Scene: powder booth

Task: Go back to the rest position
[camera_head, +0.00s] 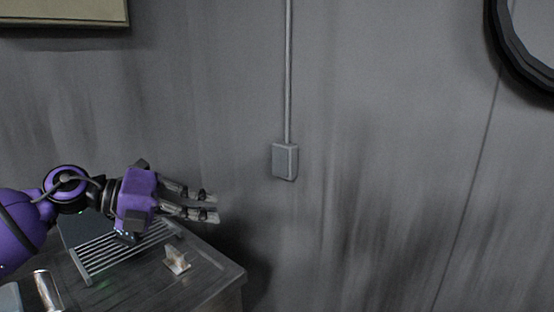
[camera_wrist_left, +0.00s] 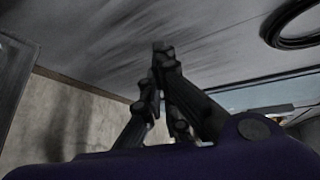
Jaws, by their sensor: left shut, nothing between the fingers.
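My left gripper (camera_head: 212,206) reaches in from the left on its purple arm. It hangs above the metal table, with its fingers pointing right toward the grey wall. The fingers are shut with nothing held between them. In the left wrist view the dark fingers (camera_wrist_left: 162,48) come together near the top middle, with only wall and floor-like surfaces around them. My right gripper does not show in either view.
Below the left gripper, the metal table (camera_head: 215,285) carries a slatted rack (camera_head: 100,258), a small pale bracket-like piece (camera_head: 176,262) and a shiny cylinder (camera_head: 46,289). A grey box (camera_head: 285,161) with a conduit is on the wall. The space right of the table is clear.

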